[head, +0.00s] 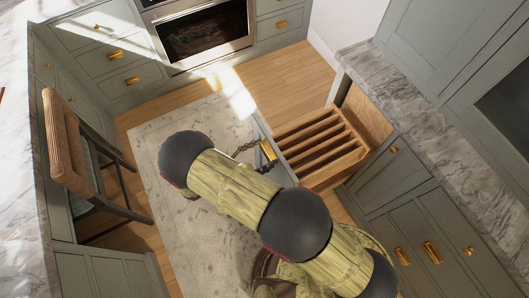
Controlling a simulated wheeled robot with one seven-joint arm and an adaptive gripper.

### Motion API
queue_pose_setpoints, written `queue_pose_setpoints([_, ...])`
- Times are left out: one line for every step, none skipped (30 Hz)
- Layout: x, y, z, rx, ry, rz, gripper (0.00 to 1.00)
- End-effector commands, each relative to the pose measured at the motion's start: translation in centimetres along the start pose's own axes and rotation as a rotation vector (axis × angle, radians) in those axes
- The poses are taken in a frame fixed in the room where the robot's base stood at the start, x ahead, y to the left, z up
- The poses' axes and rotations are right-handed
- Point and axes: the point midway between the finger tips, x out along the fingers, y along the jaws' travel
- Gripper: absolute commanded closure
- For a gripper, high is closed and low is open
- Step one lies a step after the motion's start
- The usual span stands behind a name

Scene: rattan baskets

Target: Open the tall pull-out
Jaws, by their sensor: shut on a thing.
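The tall pull-out (318,143) stands out from the grey-green cabinet run on the right. Its wooden slatted inside shows from above, and its grey-green front panel (262,129) faces left, over the rug. A brass handle (268,151) is on that front. My gripper (258,150), with dark fingers, is at the handle and shut on it. My arm crosses the lower middle of the view and hides part of the gripper and the lower part of the front.
A cushioned chair (68,140) stands on the left. An oven (205,35) is at the back. Marble counters (445,145) edge the right. A pale rug (160,120) lies on the wood floor, with free room left of the pull-out.

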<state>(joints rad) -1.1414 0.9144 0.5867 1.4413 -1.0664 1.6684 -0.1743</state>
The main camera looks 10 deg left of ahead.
Motion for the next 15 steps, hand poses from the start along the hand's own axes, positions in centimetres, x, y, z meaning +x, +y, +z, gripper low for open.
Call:
queue_pose_setpoints([-0.04,0.06,0.03,0.001,0.001,0.001,0.78])
queue_pose_setpoints([-0.04,0.06,0.03,0.001,0.001,0.001,0.78])
queue_pose_setpoints([-0.03,0.07,0.03,0.001,0.001,0.001,0.78])
queue_pose_setpoints([-0.03,0.07,0.04,0.001,0.001,0.001,0.78])
queue_pose_setpoints([-0.03,0.07,0.04,0.001,0.001,0.001,0.78])
queue_pose_setpoints([-0.03,0.07,0.04,0.001,0.001,0.001,0.78])
queue_pose_setpoints([-0.02,0.07,0.04,0.001,0.001,0.001,0.31])
queue_pose_setpoints([-0.02,0.07,0.04,0.001,0.001,0.001,0.29])
queue_pose_setpoints([-0.02,0.07,0.04,0.001,0.001,0.001,0.27])
queue_pose_setpoints([-0.01,0.07,0.04,0.001,0.001,0.001,0.25])
queue_pose_setpoints([-0.01,0.06,0.03,0.001,0.001,0.001,0.23])
queue_pose_setpoints([0.00,0.06,0.03,0.001,0.001,0.001,0.21])
queue_pose_setpoints([0.00,0.05,0.03,0.001,0.001,0.000,0.19])
queue_pose_setpoints([0.00,0.05,0.03,0.001,0.001,0.000,0.18])
queue_pose_setpoints([0.01,0.04,0.03,0.001,0.001,0.000,0.16])
